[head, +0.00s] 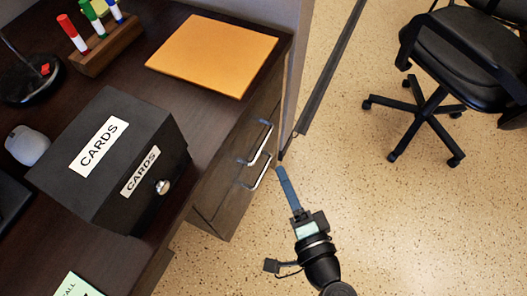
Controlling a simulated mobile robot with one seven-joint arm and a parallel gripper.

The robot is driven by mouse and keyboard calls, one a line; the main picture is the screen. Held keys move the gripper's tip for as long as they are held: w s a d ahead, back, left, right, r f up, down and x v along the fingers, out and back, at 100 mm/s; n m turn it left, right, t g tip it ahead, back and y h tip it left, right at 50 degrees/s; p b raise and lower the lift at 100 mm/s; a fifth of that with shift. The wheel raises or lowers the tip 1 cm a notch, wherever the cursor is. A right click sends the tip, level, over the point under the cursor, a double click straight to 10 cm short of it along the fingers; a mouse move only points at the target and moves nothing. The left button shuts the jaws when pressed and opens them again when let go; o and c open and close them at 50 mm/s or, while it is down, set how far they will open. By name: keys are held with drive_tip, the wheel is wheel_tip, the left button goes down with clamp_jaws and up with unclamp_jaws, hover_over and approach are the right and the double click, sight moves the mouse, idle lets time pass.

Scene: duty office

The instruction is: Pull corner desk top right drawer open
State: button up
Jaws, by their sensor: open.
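The dark brown corner desk (215,130) fills the left side of the head view. Its right drawer stack shows below the desktop edge, seen steeply from above. The top right drawer's silver bar handle (262,145) sticks out from the front, and a lower handle (259,174) shows below it. The drawer fronts look flush and closed. My gripper (281,172) has blue fingers pointing toward the drawer stack. It is open and empty, just right of the handles in the picture, with no visible contact. The fingers overlap in this view, so the gap is hidden.
A black CARDS box (112,160), an orange folder (212,54) and a marker holder (107,46) stand on the desktop. A black office chair (440,85) stands at the upper right. The speckled floor (430,220) is clear at the lower right.

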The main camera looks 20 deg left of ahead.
sight(264, 142)
drive_tip(key=shift+m, duration=0.3)
drive_tip(key=x, duration=0.4)
drive_tip(key=f+b+x, duration=0.1)
drive_tip(key=x, duration=0.3)
drive_tip(key=b+x, duration=0.1)
drive_tip(key=x, duration=0.3)
drive_tip(key=shift+s+a+f, duration=0.15)
drive_tip(key=shift+a+f, duration=0.05)
drive_tip(key=shift+a, duration=0.2)
clamp_jaws()
idle(0.6)
